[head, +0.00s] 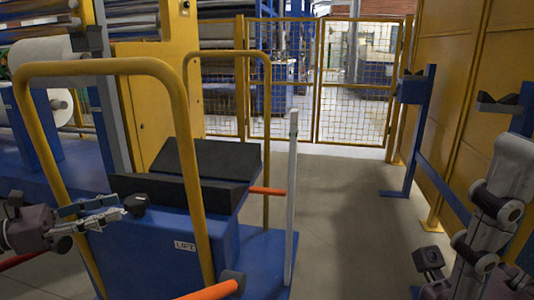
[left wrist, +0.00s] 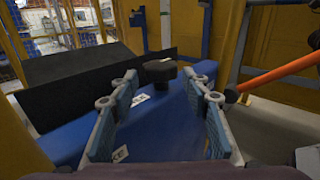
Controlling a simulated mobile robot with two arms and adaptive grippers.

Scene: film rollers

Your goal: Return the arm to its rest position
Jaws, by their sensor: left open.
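My left gripper (head: 122,210) reaches in from the left in the head view. It is open and empty beside a black knob (head: 137,203) on the blue lift machine (head: 165,250). In the left wrist view, the two blue-grey fingers of the left gripper (left wrist: 165,90) stand apart. The black knob (left wrist: 160,70) shows in the gap just beyond the fingertips, with no clear contact. My right arm (head: 475,250) is folded at the lower right of the head view. Its dark wrist end is at the bottom edge, and its fingers cannot be made out.
Yellow tube rails (head: 185,170) rise around the lift. An orange bar with a black end (head: 215,290) sticks out in front. A blue stand (head: 415,140) and yellow wall panels (head: 445,70) are at right. A mesh fence (head: 350,75) closes the back. Floor (head: 350,200) is clear between.

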